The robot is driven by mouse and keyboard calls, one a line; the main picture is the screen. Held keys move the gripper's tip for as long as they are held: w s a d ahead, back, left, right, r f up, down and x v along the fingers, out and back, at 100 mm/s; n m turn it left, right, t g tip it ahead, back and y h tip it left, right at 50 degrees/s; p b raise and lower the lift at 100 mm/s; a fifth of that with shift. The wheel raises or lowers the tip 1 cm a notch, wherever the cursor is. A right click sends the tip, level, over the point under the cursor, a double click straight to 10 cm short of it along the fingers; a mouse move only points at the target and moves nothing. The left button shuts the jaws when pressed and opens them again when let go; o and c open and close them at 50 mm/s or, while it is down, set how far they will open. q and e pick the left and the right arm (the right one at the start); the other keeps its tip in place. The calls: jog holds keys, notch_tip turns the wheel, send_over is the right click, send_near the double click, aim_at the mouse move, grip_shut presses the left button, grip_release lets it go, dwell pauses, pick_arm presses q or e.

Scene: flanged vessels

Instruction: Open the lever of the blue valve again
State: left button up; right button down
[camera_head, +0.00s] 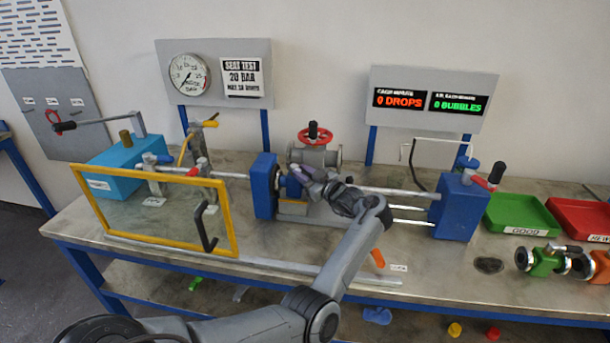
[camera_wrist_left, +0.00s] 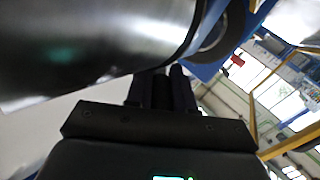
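The blue valve (camera_head: 293,187) appears to sit in the test rig, against the left blue clamp block (camera_head: 263,187); my gripper hides much of it. I cannot make out its lever. My left gripper (camera_head: 306,177) is at the valve from above and the right, its fingers pointing left. In the left wrist view the dark fingers (camera_wrist_left: 161,92) are close to a large shiny metal cylinder (camera_wrist_left: 95,45). Something dark lies between the fingers, and I cannot tell whether they hold anything. My right gripper is not in view.
A yellow guard frame (camera_head: 172,250) stands left of the rig. The right blue block (camera_head: 458,207) has a red-handled lever. A red-wheeled valve (camera_head: 315,146) stands behind.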

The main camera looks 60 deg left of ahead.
pick_arm(q)
jog(key=o, duration=0.4)
jog(key=shift+d, duration=0.1)
jog(key=v, duration=1)
jog(key=shift+w+d, duration=0.1)
jog(key=shift+d, duration=0.2)
jog(key=shift+r, duration=0.1)
